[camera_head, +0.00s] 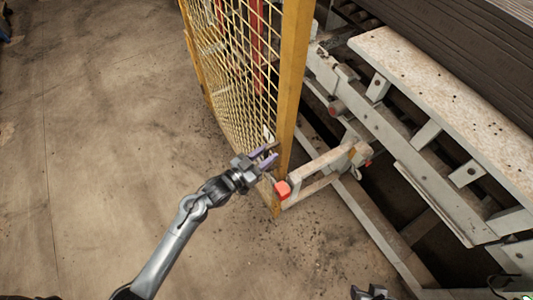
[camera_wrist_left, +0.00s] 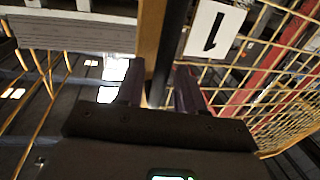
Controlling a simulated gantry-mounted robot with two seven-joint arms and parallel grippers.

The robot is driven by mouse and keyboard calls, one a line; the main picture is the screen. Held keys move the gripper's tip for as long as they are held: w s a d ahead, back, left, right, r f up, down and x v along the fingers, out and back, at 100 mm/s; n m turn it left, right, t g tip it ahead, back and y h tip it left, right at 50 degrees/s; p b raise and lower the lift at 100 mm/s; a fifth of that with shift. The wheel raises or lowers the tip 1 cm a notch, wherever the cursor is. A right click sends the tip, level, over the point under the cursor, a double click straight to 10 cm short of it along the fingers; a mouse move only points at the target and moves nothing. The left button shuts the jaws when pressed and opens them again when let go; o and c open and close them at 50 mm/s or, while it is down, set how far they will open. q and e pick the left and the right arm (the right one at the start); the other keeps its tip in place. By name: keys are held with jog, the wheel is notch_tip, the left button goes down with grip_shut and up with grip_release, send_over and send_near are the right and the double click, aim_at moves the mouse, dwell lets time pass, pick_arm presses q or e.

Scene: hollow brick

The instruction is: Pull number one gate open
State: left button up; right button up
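The number one gate is a yellow mesh panel (camera_head: 235,75) with a thick yellow post (camera_head: 290,90) at its right edge. In the left wrist view a white sign with a black "1" (camera_wrist_left: 214,30) hangs on the mesh. My left gripper (camera_head: 270,157) is at the gate's edge, low down, just below the small white sign (camera_head: 268,133). In the left wrist view its fingers (camera_wrist_left: 160,88) are apart, with a dark upright bar and the yellow post (camera_wrist_left: 150,35) behind or between them. I cannot tell whether they touch. My right gripper (camera_head: 370,293) barely shows at the bottom edge.
A grey metal frame with a red-ended arm (camera_head: 283,188) stands right beside the post. A conveyor-like structure (camera_head: 450,110) with stacked dark boards (camera_head: 460,35) fills the right side. The concrete floor (camera_head: 100,120) to the left is clear.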

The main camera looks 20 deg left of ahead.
pick_arm(q)
jog(key=shift+w+d, duration=0.1)
jog(key=shift+w, duration=0.05)
grip_shut()
dwell(0.4)
